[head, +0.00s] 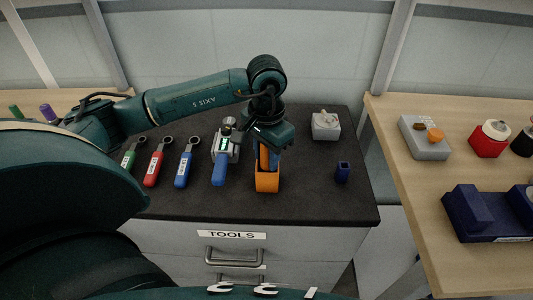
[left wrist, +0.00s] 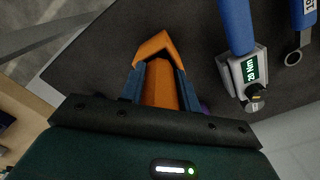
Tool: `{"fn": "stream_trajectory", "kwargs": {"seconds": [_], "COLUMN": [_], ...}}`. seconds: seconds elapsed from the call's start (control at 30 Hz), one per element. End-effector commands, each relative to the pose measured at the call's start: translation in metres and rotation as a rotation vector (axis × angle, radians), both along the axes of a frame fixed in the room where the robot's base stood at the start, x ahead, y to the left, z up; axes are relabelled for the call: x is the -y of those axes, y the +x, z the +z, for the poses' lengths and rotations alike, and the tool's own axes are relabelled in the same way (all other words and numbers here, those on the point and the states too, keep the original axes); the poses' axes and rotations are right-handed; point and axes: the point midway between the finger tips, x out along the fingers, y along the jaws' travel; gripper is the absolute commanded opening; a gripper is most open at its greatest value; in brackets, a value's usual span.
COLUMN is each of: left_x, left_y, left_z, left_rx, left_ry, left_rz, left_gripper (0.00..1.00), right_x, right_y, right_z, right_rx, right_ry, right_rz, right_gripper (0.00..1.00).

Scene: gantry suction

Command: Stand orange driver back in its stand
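The orange stand (head: 267,182) is an open box near the front edge of the dark bench top. Its rim shows in the left wrist view (left wrist: 158,42). My left gripper (head: 264,160) points down right over it. The gripper is shut on the orange driver (left wrist: 160,84), whose orange handle fills the space between the two blue fingers in the left wrist view. The driver's lower end is hidden, so I cannot tell how deep it sits in the stand. My right gripper is not in view.
A blue-handled torque wrench (head: 221,165) lies close left of the stand, with blue (head: 184,165), red (head: 155,166) and green (head: 130,158) wrenches further left. Bench between is clear.

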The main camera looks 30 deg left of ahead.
Motion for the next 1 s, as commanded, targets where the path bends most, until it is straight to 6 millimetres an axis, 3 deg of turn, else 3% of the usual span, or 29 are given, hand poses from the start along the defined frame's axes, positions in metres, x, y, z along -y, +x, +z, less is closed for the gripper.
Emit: {"fn": "stream_trajectory", "kwargs": {"seconds": [0.23, 0.6, 1.0], "left_x": [0.000, 0.000, 0.000], "left_y": [0.000, 0.000, 0.001], "left_z": [0.000, 0.008, 0.089], "left_rx": [-0.001, 0.001, 0.004], "left_ry": [0.000, 0.000, 0.000], "left_rz": [0.000, 0.000, 0.000], "left_gripper": [0.53, 0.53, 0.53], "right_x": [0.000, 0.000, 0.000], "right_y": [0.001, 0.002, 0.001], "right_z": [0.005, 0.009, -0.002], "right_rx": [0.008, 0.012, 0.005], "right_ry": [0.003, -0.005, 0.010], "right_rz": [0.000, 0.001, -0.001], "right_gripper": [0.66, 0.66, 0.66]}}
